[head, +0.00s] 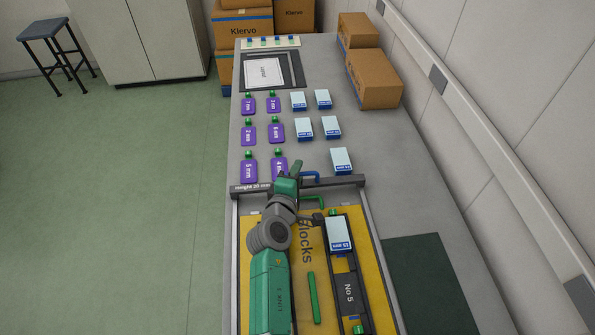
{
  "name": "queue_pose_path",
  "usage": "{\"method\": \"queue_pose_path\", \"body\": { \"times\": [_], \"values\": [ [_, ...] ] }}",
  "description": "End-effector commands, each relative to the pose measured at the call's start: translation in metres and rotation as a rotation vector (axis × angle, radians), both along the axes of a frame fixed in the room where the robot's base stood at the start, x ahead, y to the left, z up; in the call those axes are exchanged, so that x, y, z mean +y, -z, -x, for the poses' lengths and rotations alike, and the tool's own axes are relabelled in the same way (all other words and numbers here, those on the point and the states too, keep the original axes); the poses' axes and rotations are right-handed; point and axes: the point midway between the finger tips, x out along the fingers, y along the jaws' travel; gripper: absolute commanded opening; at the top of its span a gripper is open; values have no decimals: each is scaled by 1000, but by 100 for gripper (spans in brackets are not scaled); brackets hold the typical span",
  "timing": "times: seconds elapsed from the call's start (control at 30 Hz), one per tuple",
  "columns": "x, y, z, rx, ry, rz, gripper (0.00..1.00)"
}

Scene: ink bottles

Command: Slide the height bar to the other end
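The height bar (345,183) is a dark grey bar lying across the table, with white lettering reading about "Height 20 mm" at its left end. It spans the far end of a yellow-floored bay (256,222) marked "locks", whose first letters are hidden by my arm. A blue handle (311,175) stands on the bar's far side, and a green handle (313,197) is on its near side. My green and grey arm covers the bar's middle.
Several purple bottles (249,134) and pale blue-white blocks (303,128) stand beyond the bar. In the bay are a dark "No 5" holder (349,292) with a pale block (339,234) and a green rod (314,297). Cardboard boxes (378,80) stand at the back right.

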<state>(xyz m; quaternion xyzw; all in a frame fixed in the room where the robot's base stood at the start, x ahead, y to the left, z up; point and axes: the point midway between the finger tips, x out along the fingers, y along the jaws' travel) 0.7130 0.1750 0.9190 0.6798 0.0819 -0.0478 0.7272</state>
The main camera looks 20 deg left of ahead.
Motion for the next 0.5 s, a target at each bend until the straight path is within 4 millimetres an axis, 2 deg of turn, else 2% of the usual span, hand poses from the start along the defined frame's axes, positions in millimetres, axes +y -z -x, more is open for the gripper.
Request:
{"method": "queue_pose_path", "body": {
  "times": [0.1, 0.3, 0.5],
  "values": [
    [-1, -9, 26, 3, 1, -2, 32],
    [-2, -13, 60, 3, -1, -1, 32],
    [-3, -13, 68, 2, -1, 0, 32]
  ]
}}
